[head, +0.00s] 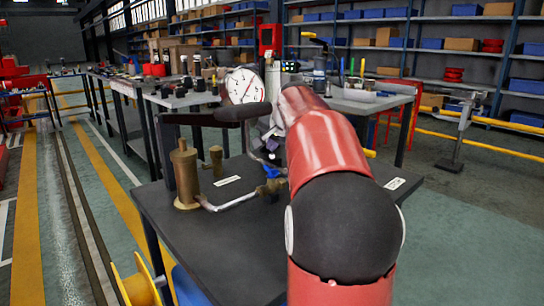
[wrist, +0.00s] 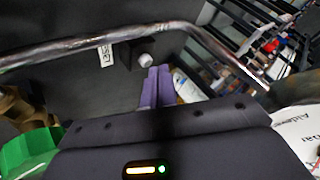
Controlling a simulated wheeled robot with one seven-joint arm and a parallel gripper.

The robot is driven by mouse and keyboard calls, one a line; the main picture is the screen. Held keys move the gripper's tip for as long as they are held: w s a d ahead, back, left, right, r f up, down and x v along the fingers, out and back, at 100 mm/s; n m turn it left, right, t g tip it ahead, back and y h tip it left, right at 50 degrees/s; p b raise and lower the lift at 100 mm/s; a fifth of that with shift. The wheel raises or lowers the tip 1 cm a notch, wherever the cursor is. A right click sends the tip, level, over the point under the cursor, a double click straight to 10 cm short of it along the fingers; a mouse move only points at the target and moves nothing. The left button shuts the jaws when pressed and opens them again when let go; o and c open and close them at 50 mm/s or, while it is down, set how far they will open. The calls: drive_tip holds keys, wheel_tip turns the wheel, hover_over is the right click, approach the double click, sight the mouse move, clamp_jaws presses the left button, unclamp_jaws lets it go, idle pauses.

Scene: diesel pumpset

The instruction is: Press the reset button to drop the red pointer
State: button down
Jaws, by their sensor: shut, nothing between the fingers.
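A round white-faced gauge (head: 245,86) stands above the dark bench in the head view. Its pointers are too small to read surely. In the wrist view part of a white gauge face (wrist: 298,128) with lettering shows at the lower right. A small pale round button (wrist: 145,60) sticks out of a dark block, beside a white label (wrist: 106,55) with partly readable letters. My gripper (wrist: 153,72) is shut and empty, its purple fingers just below the button in the picture. I cannot tell whether they touch it. In the head view my arm hides most of the gripper.
A metal pipe (wrist: 100,40) curves across the wrist view near the button. A brass vessel (head: 185,172) and a blue-handled valve (head: 270,171) stand on the dark bench (head: 235,255). A green part (wrist: 28,150) lies at the wrist view's lower left. Shelves line the back.

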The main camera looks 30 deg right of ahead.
drive_tip(key=shift+f+b, duration=0.35)
drive_tip(key=shift+f, duration=0.2)
idle(0.9)
drive_tip(key=shift+r, duration=0.1)
drive_tip(key=shift+r+p, duration=0.85)
wheel_tip(320, 180, up, 5)
drive_tip(key=p, duration=0.4)
idle(0.7)
